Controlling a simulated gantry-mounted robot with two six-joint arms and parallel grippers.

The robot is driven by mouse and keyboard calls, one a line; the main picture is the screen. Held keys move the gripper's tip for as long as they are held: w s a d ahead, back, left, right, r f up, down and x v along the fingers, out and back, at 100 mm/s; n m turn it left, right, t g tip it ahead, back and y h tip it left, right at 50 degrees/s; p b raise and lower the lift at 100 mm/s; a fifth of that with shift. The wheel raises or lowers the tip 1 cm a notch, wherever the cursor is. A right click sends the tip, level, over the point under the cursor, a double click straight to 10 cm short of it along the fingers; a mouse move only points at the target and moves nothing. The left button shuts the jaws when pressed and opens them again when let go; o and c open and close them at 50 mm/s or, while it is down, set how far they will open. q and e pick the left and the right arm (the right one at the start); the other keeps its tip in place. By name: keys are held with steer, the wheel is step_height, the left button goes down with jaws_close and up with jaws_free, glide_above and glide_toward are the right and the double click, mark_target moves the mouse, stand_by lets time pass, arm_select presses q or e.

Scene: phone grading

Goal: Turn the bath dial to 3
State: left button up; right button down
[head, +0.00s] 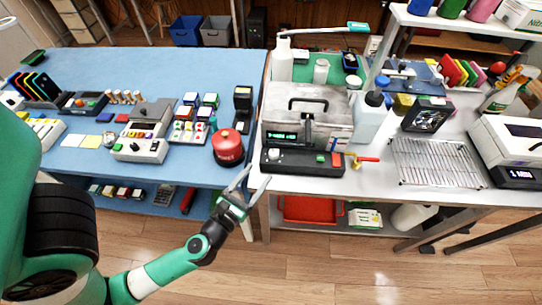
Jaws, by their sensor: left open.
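The bath is a grey metal box with a handled lid (330,108) on the white table. A black control panel (300,168) runs along its front. A small whitish round dial (274,154) sits at the panel's left end; its pointer and any numbers are too small to read. A green-lit display (283,136) is above it. My left gripper (254,178) is open and empty, its fingers pointing up, in front of the table edge and just below and left of the dial in the picture. It appears apart from the dial. My right gripper is not in view.
A red round device (228,147) stands on the blue table's right edge, close to my left gripper. Green and red buttons share the bath panel. A valve with a red handle (365,160) is right of the panel. A wire rack (437,162) lies farther right.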

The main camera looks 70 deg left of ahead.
mark_target(271, 156)
arm_select(q)
steer(key=p+x, duration=0.1)
steer(key=x, duration=0.7)
steer(key=shift+w, duration=0.2)
jaws_close()
